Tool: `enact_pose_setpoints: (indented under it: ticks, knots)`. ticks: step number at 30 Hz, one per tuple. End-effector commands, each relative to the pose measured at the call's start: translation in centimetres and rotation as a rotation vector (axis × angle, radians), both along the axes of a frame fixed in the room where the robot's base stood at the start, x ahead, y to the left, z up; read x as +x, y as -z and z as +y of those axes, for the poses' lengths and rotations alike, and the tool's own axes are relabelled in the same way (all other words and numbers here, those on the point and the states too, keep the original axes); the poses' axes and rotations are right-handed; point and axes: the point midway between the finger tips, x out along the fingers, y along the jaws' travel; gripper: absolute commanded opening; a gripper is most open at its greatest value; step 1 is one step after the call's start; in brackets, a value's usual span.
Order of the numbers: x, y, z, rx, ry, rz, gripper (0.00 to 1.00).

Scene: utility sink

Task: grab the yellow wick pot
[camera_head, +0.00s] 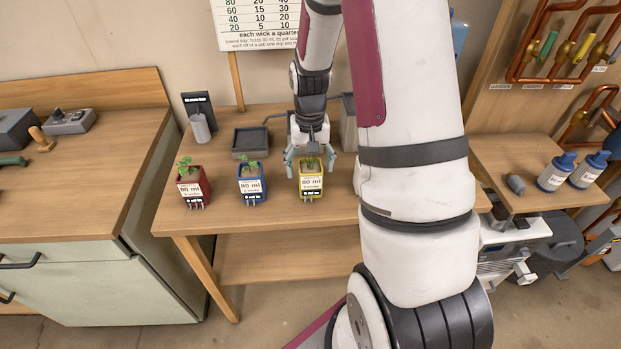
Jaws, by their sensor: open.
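The yellow wick pot (311,186) stands upright near the front edge of the wooden table, the rightmost of three small potted plants. It has a white 80 ml label, a dark display strip and a green seedling. My gripper (311,165) is open and pointing down right over this pot, its fingers spread to the left and right of the plant. The fingertips overlap the pot's top in this view. I cannot tell whether they touch it.
A blue pot (251,184) and a red pot (192,187) stand to the left in the same row. A dark tray (250,142) sits behind the blue pot. A grey cylinder on a stand (200,127) is at the back left. My arm hides the table's right part.

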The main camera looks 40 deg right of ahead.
Motion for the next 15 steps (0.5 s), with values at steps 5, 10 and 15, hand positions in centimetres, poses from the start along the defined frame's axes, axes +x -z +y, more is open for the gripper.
enact_pose_setpoints:
  ticks: [5,10,15]
  knots:
    - [-0.5,2.4,0.2,0.003,0.001,0.006,0.73]
    - [-0.4,4.3,0.2,0.002,0.001,0.001,0.73]
    - [-0.3,4.7,0.2,0.001,0.001,-0.001,0.73]
